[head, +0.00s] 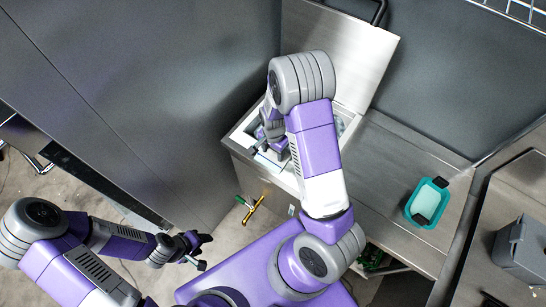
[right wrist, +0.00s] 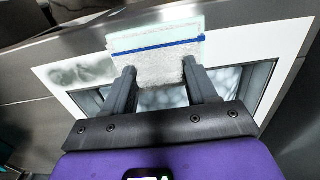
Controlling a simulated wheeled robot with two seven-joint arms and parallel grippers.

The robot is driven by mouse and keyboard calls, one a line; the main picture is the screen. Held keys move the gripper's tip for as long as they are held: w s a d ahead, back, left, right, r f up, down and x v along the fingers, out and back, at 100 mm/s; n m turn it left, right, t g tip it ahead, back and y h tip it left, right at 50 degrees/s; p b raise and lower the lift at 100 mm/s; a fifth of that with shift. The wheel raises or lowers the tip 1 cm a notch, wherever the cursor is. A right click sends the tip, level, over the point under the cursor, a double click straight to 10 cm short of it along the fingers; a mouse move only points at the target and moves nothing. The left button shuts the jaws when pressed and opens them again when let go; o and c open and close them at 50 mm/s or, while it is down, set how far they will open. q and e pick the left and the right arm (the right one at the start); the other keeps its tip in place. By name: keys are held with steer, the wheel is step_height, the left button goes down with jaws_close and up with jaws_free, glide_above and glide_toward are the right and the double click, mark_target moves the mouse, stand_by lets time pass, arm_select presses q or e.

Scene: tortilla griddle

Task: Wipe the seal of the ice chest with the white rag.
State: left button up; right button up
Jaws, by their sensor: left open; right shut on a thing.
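The ice chest (head: 232,141) stands at the back centre with its metal lid (head: 355,50) raised. Its white seal frames the opening and shows in the right wrist view (right wrist: 54,82), with a grey smudge on its left part. My right gripper (right wrist: 163,82) is shut on the white rag (right wrist: 160,67), which has a blue stripe and hangs across the far stretch of the seal. Whether the rag presses on the seal is hard to tell. In the head view my right arm hides much of the opening. My left gripper (head: 203,251) is open and empty, low and left, away from the chest.
A steel counter (head: 385,165) runs right of the chest, with a teal tub (head: 414,217) on it holding a pale block. A grey box (head: 522,248) stands at far right. A brass tap (head: 254,208) sticks out below the chest front. A wall closes the left side.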

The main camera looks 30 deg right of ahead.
steer(key=shift+s+d+f, duration=0.1)
steer(key=shift+s+d, duration=0.1)
steer(key=shift+s, duration=0.25)
steer(key=shift+s+d+f, duration=0.1)
steer(key=shift+s+d, duration=0.05)
steer(key=shift+s, duration=0.3)
steer(key=shift+w+a, duration=0.1)
steer(key=shift+w, duration=0.05)
steer(key=shift+s, duration=0.25)
steer(key=o, duration=0.9)
steer(key=shift+s+d, duration=0.1)
steer(key=shift+d, duration=0.1)
steer(key=shift+c, duration=0.2)
steer(key=shift+f, duration=0.25)
steer(key=shift+c, duration=0.3)
